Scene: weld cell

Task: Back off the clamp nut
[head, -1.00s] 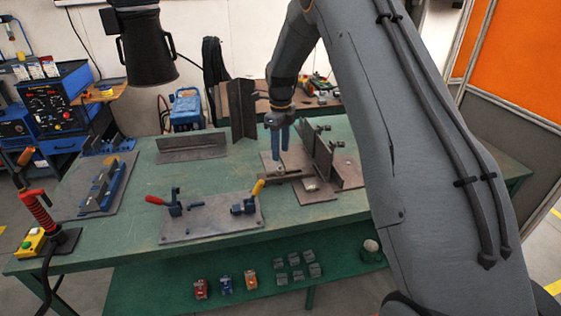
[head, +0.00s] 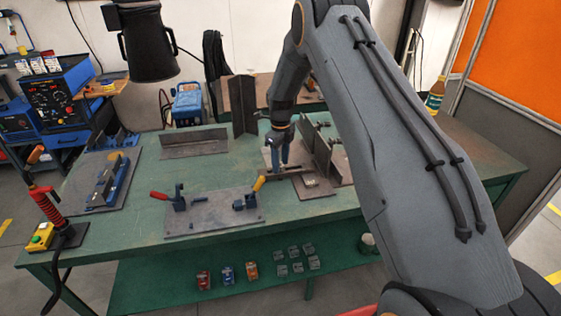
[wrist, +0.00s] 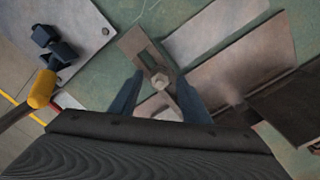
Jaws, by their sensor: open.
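The clamp nut (wrist: 160,81) is a pale hex nut on a slotted steel strap clamp (wrist: 139,50), in the middle of the wrist view. In the head view the strap clamp (head: 287,174) lies beside the upright steel plates. My gripper (wrist: 161,92) is open, with one blue finger on each side of the nut. A gap shows between each finger and the nut. In the head view my gripper (head: 279,163) points down over the clamp, and the nut is hidden behind the fingers there.
A fixture plate (head: 212,218) with toggle clamps, one red-handled and one yellow-handled (wrist: 42,88), lies to the left. Upright steel plates (head: 318,155) stand close to my gripper's right. An angle piece (head: 194,145) stands behind. Green table surface is clear between these.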

